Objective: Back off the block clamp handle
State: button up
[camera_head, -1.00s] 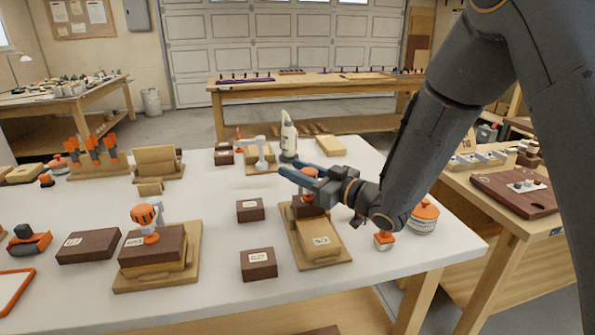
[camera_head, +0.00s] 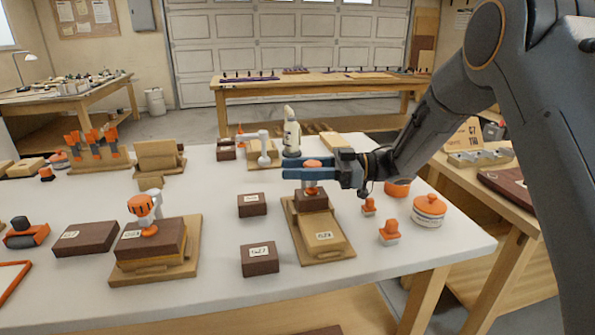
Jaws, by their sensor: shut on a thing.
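The block clamp's orange handle (camera_head: 312,162) stands above a dark brown block (camera_head: 310,203) on a light wood board (camera_head: 297,245) near the middle of the white table. My gripper (camera_head: 288,168) reaches in from the right, its blue fingers level and shut on the orange handle. The fingers and the gripper's body hide much of the handle and the clamp's arm. A tan block with a label (camera_head: 322,230) lies on the front of the same board.
Another clamp with an orange handle (camera_head: 141,205) stands on stacked blocks at left. Loose brown blocks (camera_head: 259,258) lie between. A white bottle (camera_head: 291,135) stands behind my gripper. Orange-topped pieces (camera_head: 389,232) and an orange-lidded jar (camera_head: 429,211) are at right.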

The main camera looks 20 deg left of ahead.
jog(key=shift+s+d+n+g+h+b, duration=0.1)
jog(key=shift+s+n+g+h+b, duration=0.15)
jog(key=shift+n+g+h+b, duration=0.55)
jog(key=shift+g+p, duration=0.35)
jog(key=shift+g, duration=0.25)
jog(key=shift+r, duration=0.1)
jog(key=o, duration=1.1)
jog(key=shift+c, duration=0.2)
jog(key=v, duration=0.8)
jog(key=shift+b, duration=0.45)
